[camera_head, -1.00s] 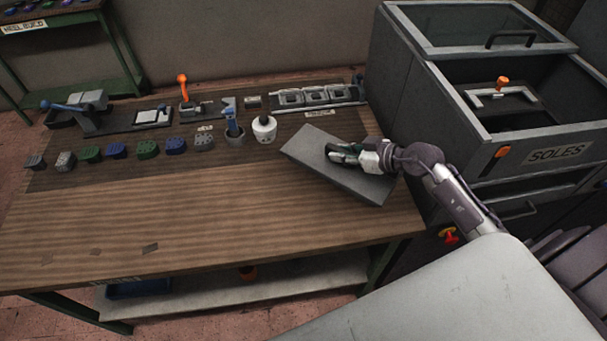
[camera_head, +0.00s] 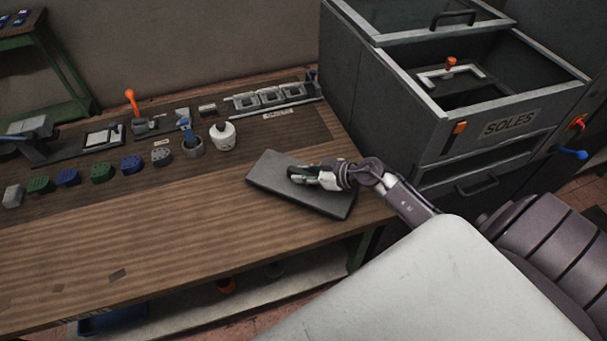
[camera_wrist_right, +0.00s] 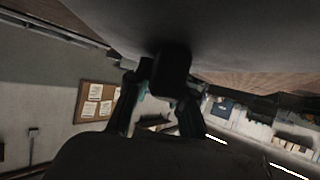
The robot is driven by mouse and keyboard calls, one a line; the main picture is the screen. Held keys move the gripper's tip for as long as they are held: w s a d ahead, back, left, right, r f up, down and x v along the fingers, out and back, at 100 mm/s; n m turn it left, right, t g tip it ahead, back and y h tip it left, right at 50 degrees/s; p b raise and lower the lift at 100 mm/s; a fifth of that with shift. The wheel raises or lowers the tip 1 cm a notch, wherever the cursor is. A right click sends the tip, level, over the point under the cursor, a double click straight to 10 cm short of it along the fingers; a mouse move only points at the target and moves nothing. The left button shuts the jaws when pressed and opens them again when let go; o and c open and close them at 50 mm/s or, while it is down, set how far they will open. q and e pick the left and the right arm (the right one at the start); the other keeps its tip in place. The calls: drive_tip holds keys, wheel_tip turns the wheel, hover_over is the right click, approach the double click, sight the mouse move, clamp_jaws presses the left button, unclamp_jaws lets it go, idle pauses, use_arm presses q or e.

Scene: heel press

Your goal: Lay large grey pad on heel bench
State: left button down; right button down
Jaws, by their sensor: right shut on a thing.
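The large grey pad (camera_head: 325,199) is a flat dark slab at the right end of the wooden heel bench (camera_head: 160,240). It is over the bench top, a little skewed to the bench edges. I cannot tell whether it rests on the wood or is just above it. My right gripper (camera_head: 300,174) is shut on the pad, with its fingers over the pad's upper face. In the right wrist view the gripper (camera_wrist_right: 158,92) is dark, and a broad grey surface fills the top. My left gripper is not in view.
The grey SOLES cabinet (camera_head: 425,150) stands close at the right. The bench's front middle is largely clear.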

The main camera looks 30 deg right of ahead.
drive_tip(key=c, duration=1.4)
unclamp_jaws()
drive_tip(key=o, duration=0.4)
drive_tip(key=v, duration=1.2)
